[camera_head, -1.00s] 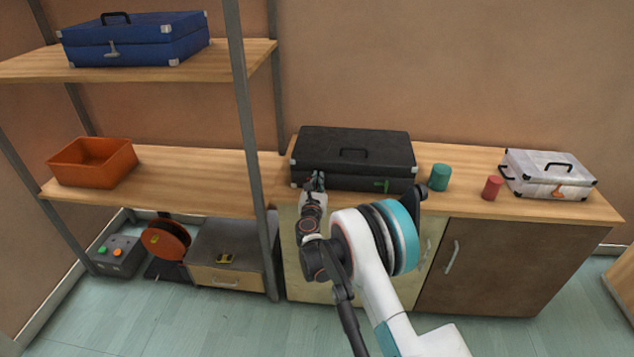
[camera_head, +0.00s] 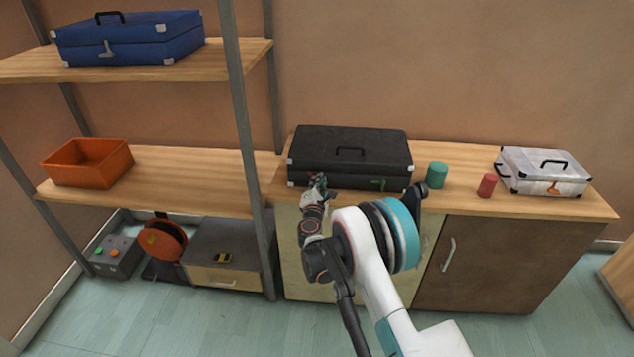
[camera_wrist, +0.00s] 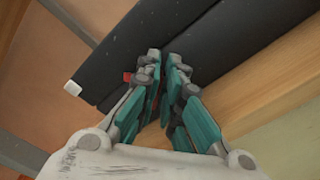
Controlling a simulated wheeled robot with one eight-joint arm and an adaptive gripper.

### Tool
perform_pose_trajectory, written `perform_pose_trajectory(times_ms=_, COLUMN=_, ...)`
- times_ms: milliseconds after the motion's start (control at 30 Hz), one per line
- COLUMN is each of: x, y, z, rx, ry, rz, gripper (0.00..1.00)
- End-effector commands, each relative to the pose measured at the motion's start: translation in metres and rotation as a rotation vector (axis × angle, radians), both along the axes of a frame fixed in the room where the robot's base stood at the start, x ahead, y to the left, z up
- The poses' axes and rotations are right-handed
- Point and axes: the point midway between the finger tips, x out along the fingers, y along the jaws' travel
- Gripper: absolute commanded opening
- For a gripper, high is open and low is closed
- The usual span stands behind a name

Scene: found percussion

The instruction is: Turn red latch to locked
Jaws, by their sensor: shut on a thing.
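A black case (camera_head: 350,150) lies closed on the wooden counter, with a handle on its lid. A green latch (camera_head: 379,184) is on the right of its front face and hangs down with a short sideways part. The red latch (camera_wrist: 127,77) shows only as a small red piece beside the left finger in the wrist view; the fingers hide the rest. My gripper (camera_head: 319,181) is at the left part of the case's front. In the wrist view my gripper (camera_wrist: 163,62) has its fingertips close together at the case front, shut on the red latch. The latch's angle is hidden.
A teal cylinder (camera_head: 437,175), a red cylinder (camera_head: 487,186) and a white case (camera_head: 543,172) stand to the right on the counter (camera_head: 455,207). A grey shelf post (camera_head: 246,150) rises left of the black case. An orange bin (camera_head: 88,165) sits on the shelf.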

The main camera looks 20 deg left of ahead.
Motion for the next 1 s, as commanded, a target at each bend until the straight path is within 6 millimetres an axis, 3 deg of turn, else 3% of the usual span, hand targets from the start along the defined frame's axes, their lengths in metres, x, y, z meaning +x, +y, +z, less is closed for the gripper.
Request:
perform_pose_trajectory(times_ms=500, x=0.0, y=-0.004, z=-0.009, rx=0.432, ry=0.104, rz=-0.002, gripper=0.0)
perform_pose_trajectory(times_ms=1000, x=0.0, y=-0.004, z=-0.013, rx=0.606, ry=0.146, rz=-0.002, gripper=0.0)
